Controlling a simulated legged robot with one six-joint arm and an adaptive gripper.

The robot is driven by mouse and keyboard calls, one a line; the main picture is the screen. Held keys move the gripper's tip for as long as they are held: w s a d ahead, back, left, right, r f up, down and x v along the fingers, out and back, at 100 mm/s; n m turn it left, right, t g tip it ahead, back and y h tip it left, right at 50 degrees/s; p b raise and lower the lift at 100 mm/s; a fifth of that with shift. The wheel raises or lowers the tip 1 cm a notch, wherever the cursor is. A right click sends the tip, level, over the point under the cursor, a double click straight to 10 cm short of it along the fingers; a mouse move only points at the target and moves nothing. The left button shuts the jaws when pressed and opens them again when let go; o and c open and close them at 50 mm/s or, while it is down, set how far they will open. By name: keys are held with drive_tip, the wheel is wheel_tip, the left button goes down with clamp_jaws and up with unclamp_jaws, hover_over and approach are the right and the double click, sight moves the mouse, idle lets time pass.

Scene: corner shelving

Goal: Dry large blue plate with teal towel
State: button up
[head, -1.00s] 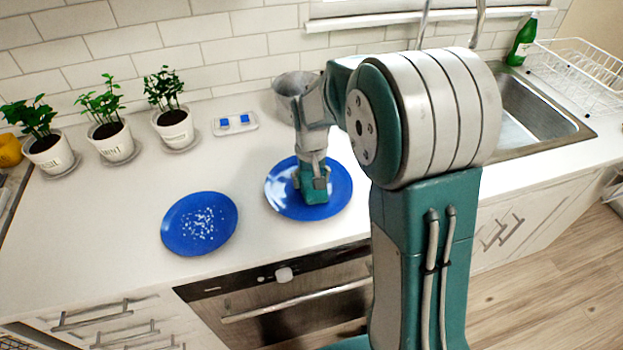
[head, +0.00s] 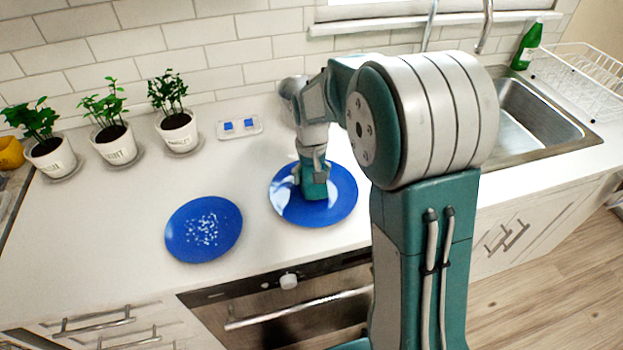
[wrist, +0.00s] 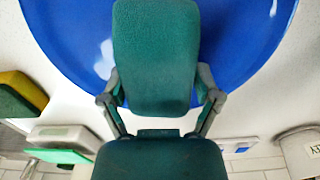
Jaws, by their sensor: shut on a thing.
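The large blue plate (head: 340,193) lies flat on the white counter in the middle of the head view. It fills the top of the wrist view (wrist: 240,40). Pale patches show on its left side; I cannot tell whether they are water or glare. My gripper (head: 313,163) points down over the plate, shut on the teal towel (head: 314,188). The towel appears as a compact teal pad against the plate and hides part of its middle. In the wrist view the towel (wrist: 155,55) sits between my grey finger links.
A smaller blue plate (head: 190,240) with white specks lies to the left. Potted herbs (head: 116,145) and a small tray with blue pieces (head: 238,127) stand behind. A sink (head: 530,125), green bottle (head: 527,45) and dish rack (head: 580,80) are at right.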

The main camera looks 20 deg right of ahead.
drive_tip(key=shift+s+r, duration=0.1)
drive_tip(key=shift+r, duration=3.45)
